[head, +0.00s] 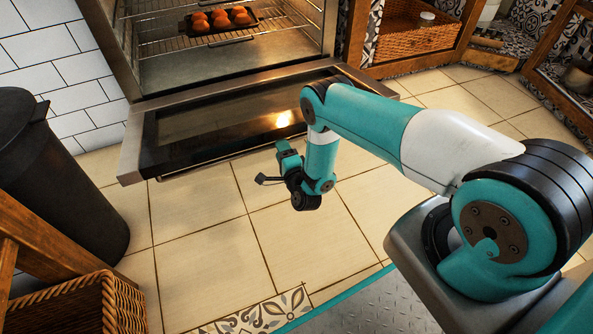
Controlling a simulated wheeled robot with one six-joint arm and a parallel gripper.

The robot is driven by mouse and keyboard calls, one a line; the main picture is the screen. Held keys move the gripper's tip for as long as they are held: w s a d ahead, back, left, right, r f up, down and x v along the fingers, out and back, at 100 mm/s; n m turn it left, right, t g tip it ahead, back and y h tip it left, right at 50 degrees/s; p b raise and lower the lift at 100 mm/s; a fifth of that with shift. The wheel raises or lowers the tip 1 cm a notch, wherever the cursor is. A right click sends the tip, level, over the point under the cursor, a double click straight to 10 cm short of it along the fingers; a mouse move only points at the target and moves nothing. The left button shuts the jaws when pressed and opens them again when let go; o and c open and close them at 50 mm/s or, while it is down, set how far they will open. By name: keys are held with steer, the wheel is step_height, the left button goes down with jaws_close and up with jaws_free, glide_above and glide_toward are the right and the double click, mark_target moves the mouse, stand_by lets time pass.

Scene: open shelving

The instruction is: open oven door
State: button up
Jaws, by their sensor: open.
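The oven (215,62) stands at the back left with its inside showing. Its oven door (185,124) is folded down and lies open, low in front of the oven, with a dark glass panel and a steel frame. My gripper (264,180) is open and empty, in front of the door's near edge and apart from it in the picture. My arm hides the right part of the door.
A dark tray (207,33) with several round reddish items sits on an oven rack. A black bin (60,180) stands at left, above a wicker basket (75,312). Another wicker basket (415,37) sits on a shelf at back right. Tiled floor (205,250) is clear between.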

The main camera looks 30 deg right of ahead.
steer(key=s+a+p, duration=0.1)
steer(key=s+p, duration=0.8)
steer(key=s, duration=0.3)
steer(key=shift+s+f, duration=0.35)
steer(key=shift+f, duration=0.1)
steer(key=shift+w, duration=0.1)
